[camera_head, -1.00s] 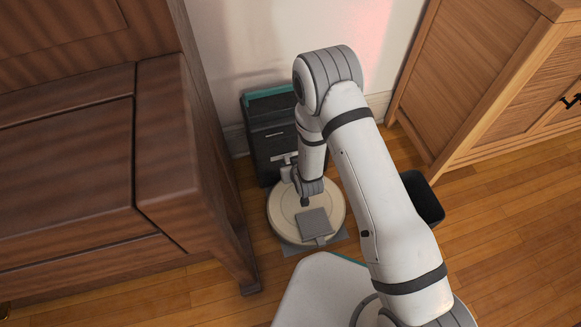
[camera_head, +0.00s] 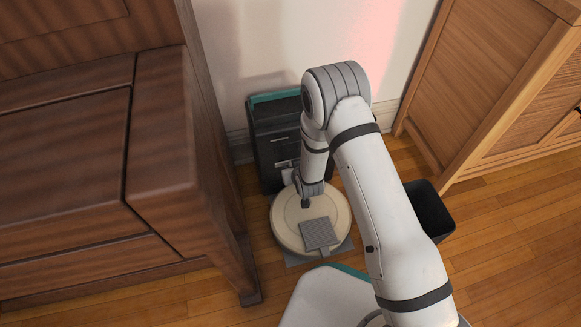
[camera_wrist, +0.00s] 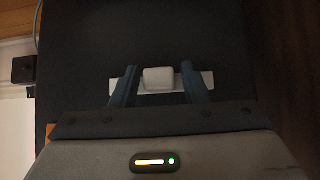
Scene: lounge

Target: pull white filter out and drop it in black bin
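The white filter (camera_wrist: 158,78) shows in the wrist view as a pale block in front of a white strip on a dark face. My gripper (camera_wrist: 159,71) is open, with one finger on each side of the block and a gap visible at the left finger. In the head view my gripper (camera_head: 288,175) is low at the front of the dark dock (camera_head: 276,145), and the filter is mostly hidden there. The black bin (camera_head: 430,212) stands on the floor at right, partly behind my arm.
A round beige robot vacuum (camera_head: 287,234) with a grey pad on top sits before the dock, under my gripper. A dark wooden bench (camera_head: 170,130) stands close at left, a wooden cabinet (camera_head: 490,80) at right.

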